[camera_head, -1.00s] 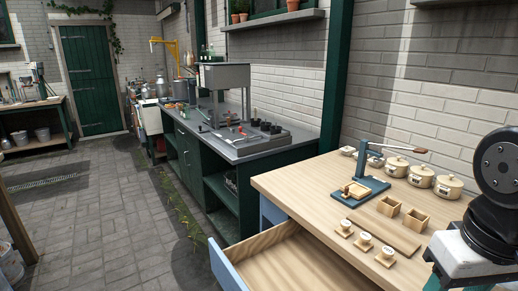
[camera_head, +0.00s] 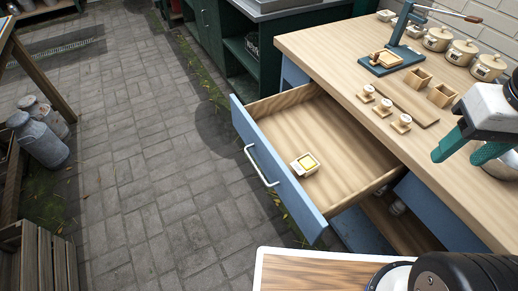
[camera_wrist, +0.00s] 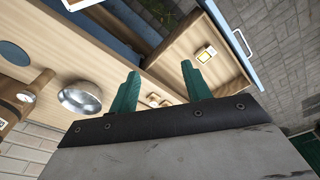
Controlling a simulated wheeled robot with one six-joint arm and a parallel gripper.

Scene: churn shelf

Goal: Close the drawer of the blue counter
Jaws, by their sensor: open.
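The blue counter has a light wooden top (camera_head: 335,50). Its drawer, with a blue front (camera_head: 285,185), is pulled far out over the floor. A silver bar handle (camera_head: 261,166) is on the drawer front. My gripper (camera_head: 447,147) is above the counter top, to the right of the drawer. In the wrist view its two green fingers (camera_wrist: 160,85) are apart, with nothing between them.
Small stamps (camera_head: 384,107), open wooden boxes (camera_head: 418,78), lidded pots (camera_head: 462,52) and a blue lever press (camera_head: 395,55) stand on the counter. A metal bowl (camera_wrist: 80,97) is near my gripper. Milk cans (camera_head: 40,140) and a crate (camera_head: 38,258) are at left. The paved floor before the drawer is clear.

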